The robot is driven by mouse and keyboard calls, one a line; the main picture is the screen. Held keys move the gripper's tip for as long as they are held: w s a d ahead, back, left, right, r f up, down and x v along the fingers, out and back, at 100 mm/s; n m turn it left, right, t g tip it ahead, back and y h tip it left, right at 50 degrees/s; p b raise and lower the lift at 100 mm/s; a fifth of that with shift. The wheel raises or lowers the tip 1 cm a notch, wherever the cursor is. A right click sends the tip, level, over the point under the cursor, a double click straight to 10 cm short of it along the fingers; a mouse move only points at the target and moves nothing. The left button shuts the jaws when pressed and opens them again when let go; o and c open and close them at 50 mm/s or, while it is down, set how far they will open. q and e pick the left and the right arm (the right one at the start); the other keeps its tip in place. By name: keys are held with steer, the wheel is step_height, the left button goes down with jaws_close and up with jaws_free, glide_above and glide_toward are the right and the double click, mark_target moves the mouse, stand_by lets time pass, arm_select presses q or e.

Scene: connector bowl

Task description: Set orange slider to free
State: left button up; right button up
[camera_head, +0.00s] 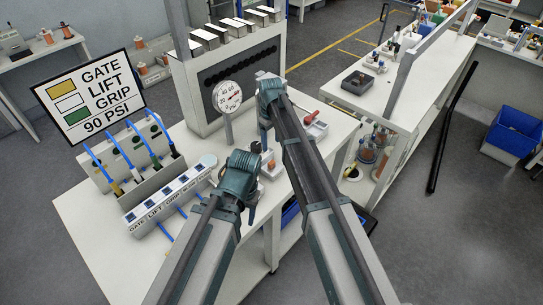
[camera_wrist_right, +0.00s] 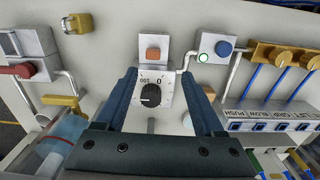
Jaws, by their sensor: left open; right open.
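In the right wrist view, an orange block (camera_wrist_right: 153,54), which looks like the orange slider, sits on a pale grey mount just beyond my right fingertips. No free mark is legible on it. My right gripper (camera_wrist_right: 165,82) is open, with its fingers on either side of a white dial plate with a black knob (camera_wrist_right: 151,95). I cannot tell whether they touch it. In the head view, my right gripper (camera_head: 265,138) points down over the table beside the gauge. My left gripper (camera_head: 249,203) is open, lower and nearer the table's front edge. The arms hide part of the table there.
A round gauge (camera_head: 228,96) stands behind the arms. A sign (camera_head: 88,97) reads GATE, LIFT, GRIP, 90 PSI. A labelled block (camera_head: 168,199) and blue hoses are at left. A green-lit box with a blue button (camera_wrist_right: 214,48) stands right of the slider; a red-handled valve (camera_wrist_right: 20,70) is left.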

mark_target(272, 162)
steer(key=shift+w+d+r, duration=0.1)
steer(key=shift+w+r, duration=0.1)
steer(key=shift+w, duration=0.8)
steer(key=shift+f, duration=0.1)
step_height(272, 162, down, 14)
steer(key=b, duration=1.4)
steer(key=shift+r, duration=0.2)
jaws_close()
